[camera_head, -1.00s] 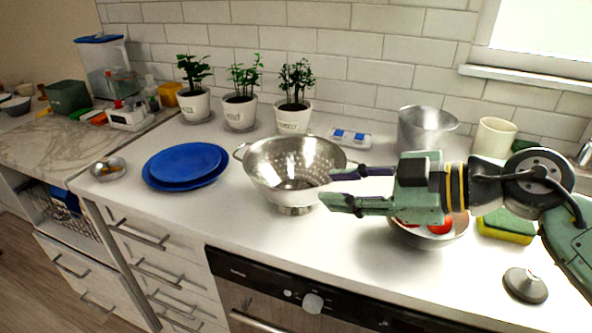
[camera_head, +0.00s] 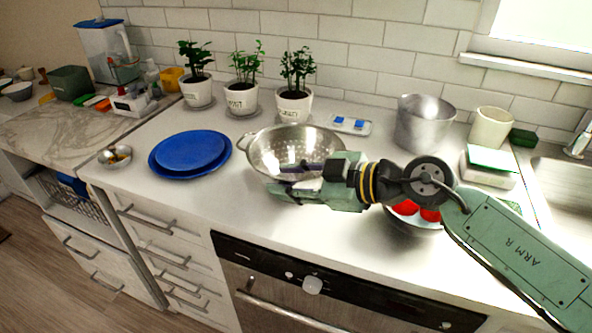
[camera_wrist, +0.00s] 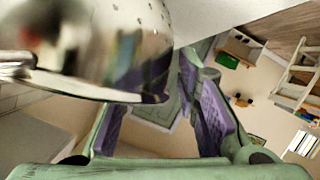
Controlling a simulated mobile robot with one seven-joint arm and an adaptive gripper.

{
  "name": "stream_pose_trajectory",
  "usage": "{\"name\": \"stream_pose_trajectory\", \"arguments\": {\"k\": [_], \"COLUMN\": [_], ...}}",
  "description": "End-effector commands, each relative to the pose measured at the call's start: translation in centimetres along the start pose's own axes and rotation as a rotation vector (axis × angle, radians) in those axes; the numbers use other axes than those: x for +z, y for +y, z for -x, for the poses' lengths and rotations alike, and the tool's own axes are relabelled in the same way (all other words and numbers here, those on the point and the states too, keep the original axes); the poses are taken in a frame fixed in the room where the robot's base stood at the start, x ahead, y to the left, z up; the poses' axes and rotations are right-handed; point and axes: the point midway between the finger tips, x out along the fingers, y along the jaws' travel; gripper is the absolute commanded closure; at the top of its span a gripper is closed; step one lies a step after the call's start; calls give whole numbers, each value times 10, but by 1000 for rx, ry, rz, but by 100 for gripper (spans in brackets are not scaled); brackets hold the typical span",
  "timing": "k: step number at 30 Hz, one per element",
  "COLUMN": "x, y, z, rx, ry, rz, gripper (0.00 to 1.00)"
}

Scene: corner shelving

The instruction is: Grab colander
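The silver metal colander (camera_head: 268,150) stands upright on the white counter, with a loop handle at its left rim. In the head view, my gripper (camera_head: 280,181) is in front of the colander and covers its lower right side and base. In the wrist view, the colander (camera_wrist: 90,35) fills the upper left, very close, with a handle at the left edge. My gripper (camera_wrist: 172,90) shows two separated purple-padded fingers with a gap between them. The colander's rim overlaps the left finger there; I cannot tell whether they touch.
Blue plates (camera_head: 188,153) lie left of the colander. Several potted plants (camera_head: 295,95) stand behind it. A bowl with red items (camera_head: 405,208) sits under my arm, and a metal pot (camera_head: 422,122) is at the back right.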

Motion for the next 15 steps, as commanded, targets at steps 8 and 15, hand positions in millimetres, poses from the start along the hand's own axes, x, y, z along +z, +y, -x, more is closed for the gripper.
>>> {"name": "stream_pose_trajectory", "arguments": {"k": [8, 15], "x": [0, 0], "y": [0, 0], "z": [0, 0], "rx": [0, 0], "ry": [0, 0], "rz": [0, 0], "gripper": [82, 98]}}
